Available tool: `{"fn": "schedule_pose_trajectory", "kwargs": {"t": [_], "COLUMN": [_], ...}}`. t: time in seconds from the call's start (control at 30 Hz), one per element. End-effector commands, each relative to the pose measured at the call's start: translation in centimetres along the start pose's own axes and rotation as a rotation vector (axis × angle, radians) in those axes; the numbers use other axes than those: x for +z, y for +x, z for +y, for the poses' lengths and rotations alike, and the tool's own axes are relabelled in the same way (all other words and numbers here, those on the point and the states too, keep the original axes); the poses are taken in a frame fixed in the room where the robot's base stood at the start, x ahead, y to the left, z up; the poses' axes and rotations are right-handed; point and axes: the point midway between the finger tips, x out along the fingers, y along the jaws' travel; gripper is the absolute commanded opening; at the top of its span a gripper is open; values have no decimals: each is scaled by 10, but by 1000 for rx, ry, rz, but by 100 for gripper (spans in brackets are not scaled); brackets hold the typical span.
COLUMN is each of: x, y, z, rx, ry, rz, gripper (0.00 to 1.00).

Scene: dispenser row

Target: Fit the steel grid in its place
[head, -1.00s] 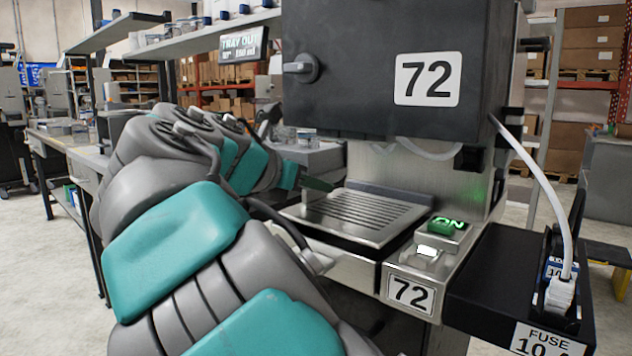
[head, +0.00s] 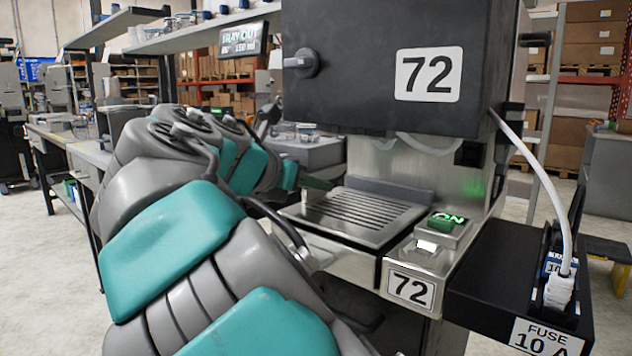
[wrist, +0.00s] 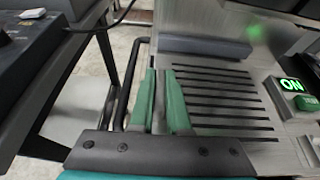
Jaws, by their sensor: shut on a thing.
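The steel grid (head: 365,213), a flat slotted plate, lies roughly level on the front shelf of dispenser 72, below the dark housing. It also shows in the wrist view (wrist: 225,98). A dark gap shows under its front edge, and I cannot tell whether it is fully seated. My gripper (head: 318,184) is at the grid's left side, mostly hidden behind my arm in the head view. In the wrist view its two green fingers (wrist: 167,85) are close together, shut on the grid's left edge. The gripped edge itself is largely hidden between the fingers.
A lit green ON switch (head: 446,222) sits right of the grid. A black fuse box (head: 510,285) with a white cable juts out at the right. The dark housing (head: 390,65) overhangs the grid. A display (head: 245,40) reads "TRAY OUT". A grey bench (head: 85,155) stands at left.

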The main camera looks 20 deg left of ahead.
Motion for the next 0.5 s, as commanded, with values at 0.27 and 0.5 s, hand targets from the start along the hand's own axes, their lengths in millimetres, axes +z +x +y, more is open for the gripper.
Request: {"fn": "schedule_pose_trajectory", "kwargs": {"t": [0.27,0.5], "x": [-6,-8], "y": [2,3], "z": [0,0], "rx": [0,0], "ry": [-2,-1], "rz": [-1,-1], "gripper": [0,30]}}
